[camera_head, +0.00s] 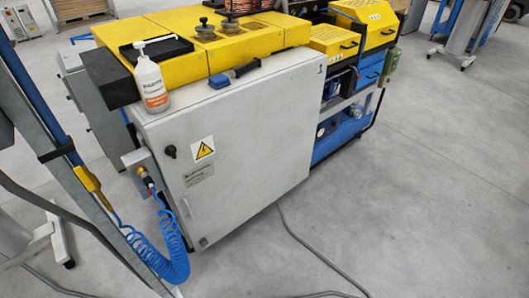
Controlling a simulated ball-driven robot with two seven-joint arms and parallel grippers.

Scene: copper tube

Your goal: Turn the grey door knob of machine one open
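Machine one (240,130) stands left of the centre, a light grey cabinet with a yellow top and a small "1" mark at the door's upper right. A small dark round knob (170,151) sits on the upper left of its grey front door. A smaller grey round fitting (203,241) sits near the door's lower left corner. I cannot tell from this distance which of them is the grey door knob. The door looks shut. Neither of my grippers is in view.
A white bottle (151,82) and a blue-handled tool (234,74) rest on top. A coiled blue air hose (168,262) hangs left of the door, beside a slanted grey frame (75,160). A cable (305,245) crosses the floor. The floor at right is mostly clear.

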